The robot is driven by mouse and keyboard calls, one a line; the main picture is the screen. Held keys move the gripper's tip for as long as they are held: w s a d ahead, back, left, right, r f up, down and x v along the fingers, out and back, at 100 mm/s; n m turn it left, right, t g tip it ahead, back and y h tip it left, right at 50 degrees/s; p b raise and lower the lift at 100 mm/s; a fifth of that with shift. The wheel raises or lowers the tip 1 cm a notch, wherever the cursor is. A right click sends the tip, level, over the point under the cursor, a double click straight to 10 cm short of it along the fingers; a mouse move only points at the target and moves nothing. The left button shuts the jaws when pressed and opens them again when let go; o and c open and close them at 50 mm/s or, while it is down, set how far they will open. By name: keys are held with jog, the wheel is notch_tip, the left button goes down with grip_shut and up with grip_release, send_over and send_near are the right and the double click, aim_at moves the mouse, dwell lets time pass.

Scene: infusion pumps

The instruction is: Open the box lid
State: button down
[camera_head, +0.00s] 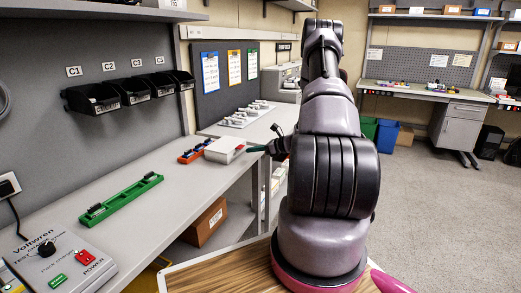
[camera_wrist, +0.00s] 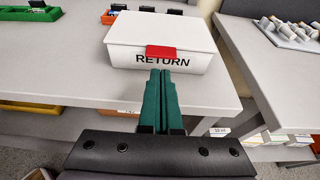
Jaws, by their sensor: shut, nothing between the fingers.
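The white box (camera_wrist: 162,36) stands on the grey bench near its front edge, with its lid shut. A red tab (camera_wrist: 161,52) sits at the lid's front edge, above the word RETURN on the front face. In the head view the box (camera_head: 224,150) is just left of my gripper (camera_head: 258,149). In the wrist view my gripper (camera_wrist: 161,75) is shut and empty, its green fingers side by side. The fingertips point at the front face just below the red tab. I cannot tell whether they touch the box.
A green tray (camera_head: 121,199) and an orange rack (camera_head: 195,152) lie on the bench left of the box. The charger box (camera_head: 59,260) is at the near left. A white tray of pale parts (camera_head: 246,115) stands beyond.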

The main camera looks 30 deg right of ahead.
jog(key=shift+x, duration=1.55)
jog(key=shift+r, duration=0.15)
